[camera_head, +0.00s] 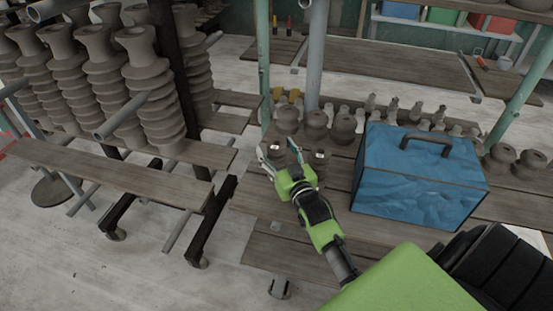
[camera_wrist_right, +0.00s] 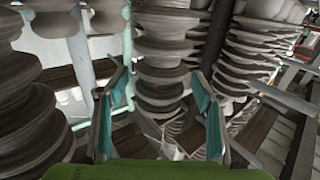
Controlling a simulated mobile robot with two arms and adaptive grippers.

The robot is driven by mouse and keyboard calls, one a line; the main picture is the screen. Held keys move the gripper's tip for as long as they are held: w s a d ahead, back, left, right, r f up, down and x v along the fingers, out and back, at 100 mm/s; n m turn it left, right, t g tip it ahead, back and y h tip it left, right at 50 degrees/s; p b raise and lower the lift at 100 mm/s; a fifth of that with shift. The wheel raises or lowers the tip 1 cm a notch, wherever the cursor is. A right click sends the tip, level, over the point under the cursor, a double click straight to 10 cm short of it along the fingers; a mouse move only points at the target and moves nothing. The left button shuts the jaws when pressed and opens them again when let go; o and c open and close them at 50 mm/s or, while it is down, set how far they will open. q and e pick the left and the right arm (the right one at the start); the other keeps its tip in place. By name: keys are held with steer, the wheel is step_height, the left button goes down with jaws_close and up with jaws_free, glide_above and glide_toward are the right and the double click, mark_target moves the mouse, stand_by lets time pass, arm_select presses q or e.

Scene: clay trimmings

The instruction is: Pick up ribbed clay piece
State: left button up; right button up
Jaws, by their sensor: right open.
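Several tall grey-brown ribbed clay pieces (camera_head: 150,90) stand upright on the rack at the left of the head view; which one the task means I cannot tell. My right gripper (camera_head: 278,150) is open over the workbench, right of the rack and apart from those pieces. In the right wrist view its teal-padded fingers (camera_wrist_right: 158,78) are spread with nothing held. Beyond them in that view stand a ribbed piece in the middle (camera_wrist_right: 163,62) and others at the right (camera_wrist_right: 250,60). A large ribbed piece (camera_wrist_right: 28,115) is close at the left, cut off by the edge. My left gripper is out of view.
A blue toolbox (camera_head: 418,180) stands on the wooden bench right of my right arm. Rounded clay pots (camera_head: 316,122) and small clay pieces stand behind the gripper. A green post (camera_head: 264,65) and a grey post (camera_head: 316,55) rise behind it. Rack planks (camera_head: 120,170) jut out at the left.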

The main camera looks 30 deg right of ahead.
steer(key=c, duration=1.7)
steer(key=shift+r, duration=0.1)
steer(key=shift+c, duration=0.2)
steer(key=shift+r, duration=0.1)
